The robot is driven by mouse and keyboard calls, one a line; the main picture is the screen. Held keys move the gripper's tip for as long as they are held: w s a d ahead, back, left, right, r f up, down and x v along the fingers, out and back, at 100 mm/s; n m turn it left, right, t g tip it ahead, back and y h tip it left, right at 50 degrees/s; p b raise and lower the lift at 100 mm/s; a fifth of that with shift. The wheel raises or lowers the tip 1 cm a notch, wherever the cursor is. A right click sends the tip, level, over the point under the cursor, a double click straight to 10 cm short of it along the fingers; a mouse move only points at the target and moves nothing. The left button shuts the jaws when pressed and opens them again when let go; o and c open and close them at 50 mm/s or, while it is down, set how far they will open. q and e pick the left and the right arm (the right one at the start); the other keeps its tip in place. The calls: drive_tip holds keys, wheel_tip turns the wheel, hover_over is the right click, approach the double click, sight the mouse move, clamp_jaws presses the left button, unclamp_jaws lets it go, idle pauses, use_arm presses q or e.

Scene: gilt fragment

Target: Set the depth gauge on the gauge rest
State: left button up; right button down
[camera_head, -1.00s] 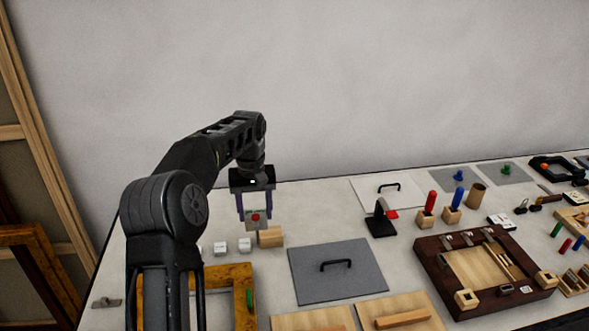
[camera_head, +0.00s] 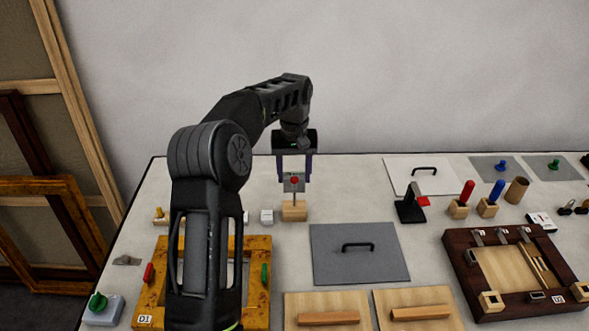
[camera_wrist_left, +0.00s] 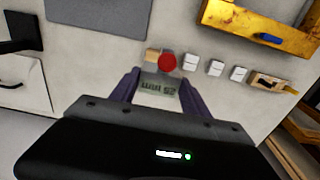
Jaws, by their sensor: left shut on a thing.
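My left gripper (camera_head: 294,178) is shut on the depth gauge (camera_head: 294,186), a small grey plate with a red knob and a thin stem below. In the left wrist view the gauge (camera_wrist_left: 158,87) sits between the purple fingers, with printed lettering on its plate. The gauge rest looks to be the small wooden block (camera_head: 294,212) directly below the gauge in the head view. The block also shows partly behind the red knob in the left wrist view (camera_wrist_left: 152,55). I cannot tell whether the stem touches or enters the block. My right gripper is out of view.
White cubes (camera_head: 267,216) stand just left of the block. A grey panel with a black handle (camera_head: 330,270) lies in front and to the right. A gilt frame (camera_head: 258,243) lies at front left, partly behind my arm. A black stand (camera_head: 410,210) is further right.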

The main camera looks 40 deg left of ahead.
use_arm(q)
drive_tip(key=b, duration=0.1)
hover_over(294, 208)
wheel_tip(294, 208, down, 4)
drive_tip(key=shift+f, duration=0.2)
drive_tip(key=shift+f+b, duration=0.65)
drive_tip(key=shift+f, duration=0.25)
drive_tip(key=shift+f+b, duration=0.35)
drive_tip(key=shift+f, duration=0.2)
drive_tip(key=o, duration=1.7)
drive_tip(key=shift+f, duration=0.1)
